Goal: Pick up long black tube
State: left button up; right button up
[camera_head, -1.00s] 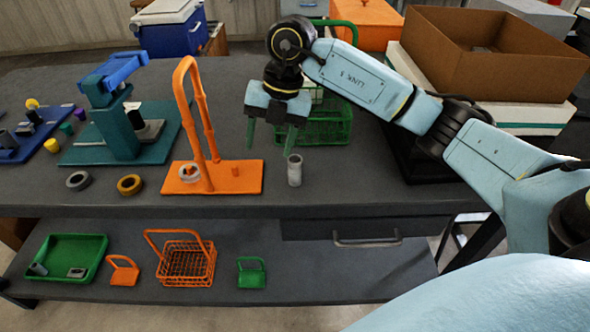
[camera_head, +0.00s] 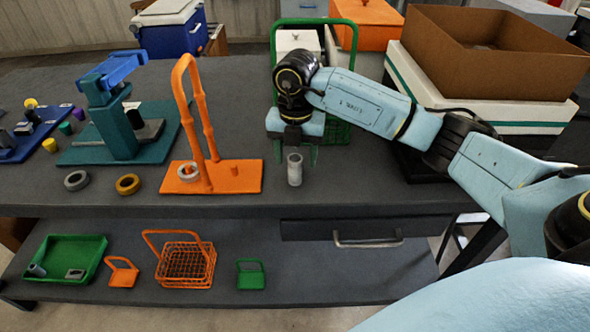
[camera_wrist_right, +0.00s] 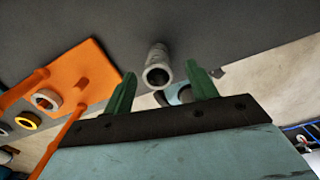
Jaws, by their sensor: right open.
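A grey hollow tube (camera_head: 295,173) stands upright on the dark table, right of the orange stand. No tube that is clearly black and long shows; this upright one looks grey. My right gripper (camera_head: 297,154) is open, with its green fingers pointing down close to the tube's top and just behind it. In the right wrist view the tube (camera_wrist_right: 158,62) appears with its open end between and just beyond the two spread fingers (camera_wrist_right: 162,88). Nothing is held. My left gripper is not in view.
The orange stand (camera_head: 235,178) with a tall handle is left of the tube. A green basket (camera_head: 343,132) stands behind my right gripper. Grey (camera_head: 77,180) and yellow (camera_head: 129,184) rings lie further left. A cardboard box (camera_head: 480,75) is at back right.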

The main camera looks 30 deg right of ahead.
aim_at(295, 165)
notch_tip(295, 165, down, 4)
jog(key=shift+w, duration=0.1)
jog(key=c, duration=1.3)
jog(key=shift+o, duration=0.2)
jog(key=shift+r, duration=0.25)
